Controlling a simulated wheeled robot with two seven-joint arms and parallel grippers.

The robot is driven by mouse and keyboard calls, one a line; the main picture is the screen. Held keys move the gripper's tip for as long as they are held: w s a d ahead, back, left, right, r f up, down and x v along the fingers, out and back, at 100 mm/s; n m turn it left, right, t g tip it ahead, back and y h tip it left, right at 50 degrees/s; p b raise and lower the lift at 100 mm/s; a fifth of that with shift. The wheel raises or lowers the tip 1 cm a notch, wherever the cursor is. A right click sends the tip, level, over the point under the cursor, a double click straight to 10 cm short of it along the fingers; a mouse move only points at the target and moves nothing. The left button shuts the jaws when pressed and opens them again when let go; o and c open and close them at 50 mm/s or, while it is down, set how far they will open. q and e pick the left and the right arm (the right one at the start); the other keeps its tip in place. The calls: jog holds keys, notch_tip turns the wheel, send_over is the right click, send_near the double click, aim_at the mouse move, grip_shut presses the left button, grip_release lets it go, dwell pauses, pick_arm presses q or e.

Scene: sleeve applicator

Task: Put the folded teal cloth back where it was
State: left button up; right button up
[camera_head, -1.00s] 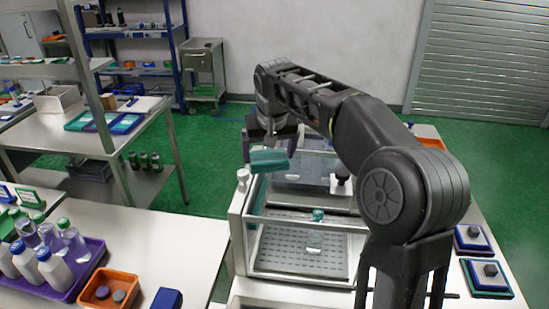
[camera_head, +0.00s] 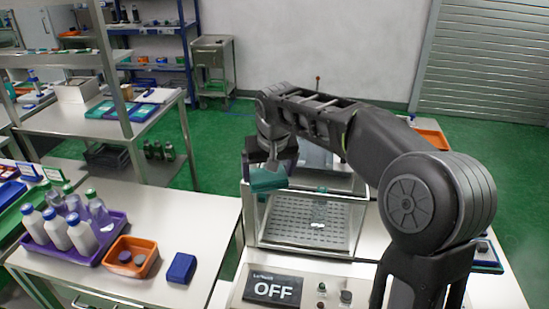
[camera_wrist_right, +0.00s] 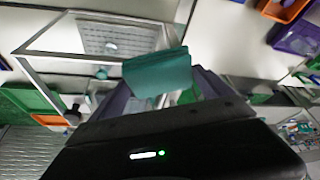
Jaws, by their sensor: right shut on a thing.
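The folded teal cloth (camera_head: 267,180) hangs in my right gripper (camera_head: 268,168), which is shut on it. In the right wrist view the cloth (camera_wrist_right: 158,73) sits between the purple-grey fingers. The gripper and cloth are in the air at the far left corner of the clear-walled machine (camera_head: 310,222), in the head view. My left gripper is not in view.
An OFF panel (camera_head: 273,289) with knobs is at the machine's front. The left table holds a purple tray (camera_head: 88,258) of bottles, an orange bin (camera_head: 152,262) and a blue box (camera_head: 181,267). Its right part is bare. A far bench holds green and blue trays (camera_head: 122,111).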

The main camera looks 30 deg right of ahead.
pick_arm(q)
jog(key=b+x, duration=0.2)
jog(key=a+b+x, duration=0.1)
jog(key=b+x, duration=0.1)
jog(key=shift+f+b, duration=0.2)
jog(key=shift+b, duration=0.1)
pick_arm(e)
jog(key=s+a+f+n, duration=0.1)
jog(key=s+a+f, duration=0.1)
jog(key=a+f, duration=0.4)
jog(key=s+a+f+n+y, duration=0.1)
jog(key=s+a+f+n, duration=0.1)
jog(key=a+f, duration=0.5)
notch_tip(320, 180, down, 6)
jog(key=shift+s, duration=0.65)
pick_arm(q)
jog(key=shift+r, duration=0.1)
pick_arm(e)
jog(key=shift+a, duration=0.1)
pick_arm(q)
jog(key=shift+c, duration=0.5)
